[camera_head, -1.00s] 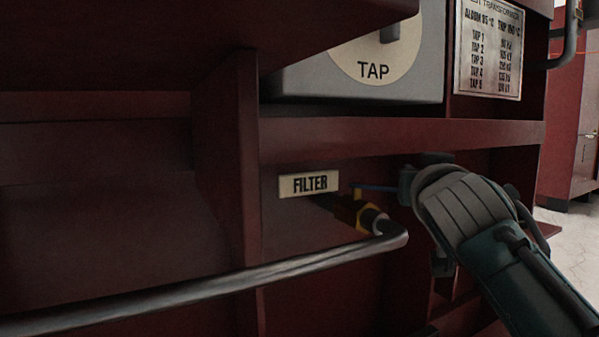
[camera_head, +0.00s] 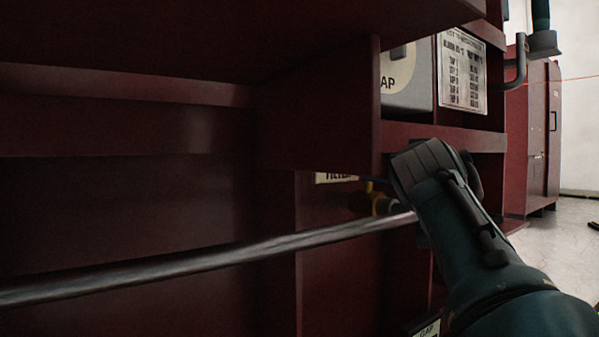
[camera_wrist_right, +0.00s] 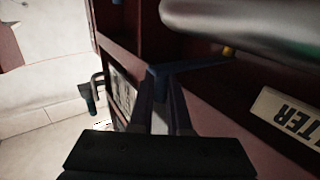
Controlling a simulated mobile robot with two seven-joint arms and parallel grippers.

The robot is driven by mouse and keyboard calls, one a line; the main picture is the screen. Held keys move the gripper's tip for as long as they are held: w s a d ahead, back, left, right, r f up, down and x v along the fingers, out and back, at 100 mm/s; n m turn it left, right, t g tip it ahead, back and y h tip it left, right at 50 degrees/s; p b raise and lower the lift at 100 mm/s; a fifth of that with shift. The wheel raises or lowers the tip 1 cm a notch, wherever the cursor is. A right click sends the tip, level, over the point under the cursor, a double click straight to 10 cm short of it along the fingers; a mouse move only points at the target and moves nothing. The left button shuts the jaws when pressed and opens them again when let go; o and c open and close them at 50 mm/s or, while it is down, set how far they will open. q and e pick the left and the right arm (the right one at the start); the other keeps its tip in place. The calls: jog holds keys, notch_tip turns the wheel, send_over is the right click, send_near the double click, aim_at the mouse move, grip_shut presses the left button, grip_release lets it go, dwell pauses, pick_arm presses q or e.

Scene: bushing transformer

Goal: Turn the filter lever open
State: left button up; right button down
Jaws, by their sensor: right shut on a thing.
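The filter lever (camera_wrist_right: 195,67) is a thin blue bar in the right wrist view, running from my fingertips to a small yellow part (camera_wrist_right: 229,51). My right gripper (camera_wrist_right: 163,77) is shut on the lever's outer end. In the head view, my right gripper (camera_head: 398,180) covers most of the lever. The yellow and dark valve (camera_head: 382,203) shows just left of the gripper, partly behind the pipe. The FILTER label (camera_head: 336,178) is partly hidden by a red upright; it also shows in the right wrist view (camera_wrist_right: 287,117). My left gripper is out of view.
A grey metal pipe (camera_head: 220,258) crosses in front of the red transformer frame and passes close to the valve. A red upright plate (camera_head: 330,105) stands left of the gripper. Open floor (camera_head: 565,235) lies right.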

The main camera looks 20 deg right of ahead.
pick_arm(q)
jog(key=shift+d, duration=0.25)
pick_arm(e)
jog(key=shift+s+d, duration=0.25)
jog(key=shift+d, duration=0.25)
jog(key=c, duration=1.3)
grip_release()
jog(key=o, duration=0.4)
jog(key=shift+s+d+f, duration=0.2)
jog(key=shift+s, duration=0.5)
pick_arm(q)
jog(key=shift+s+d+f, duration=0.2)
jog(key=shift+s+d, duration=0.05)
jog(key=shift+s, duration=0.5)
pick_arm(e)
jog(key=shift+o, duration=0.2)
jog(key=shift+w+a, duration=0.1)
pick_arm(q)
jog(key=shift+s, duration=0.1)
pick_arm(e)
jog(key=shift+a, duration=0.1)
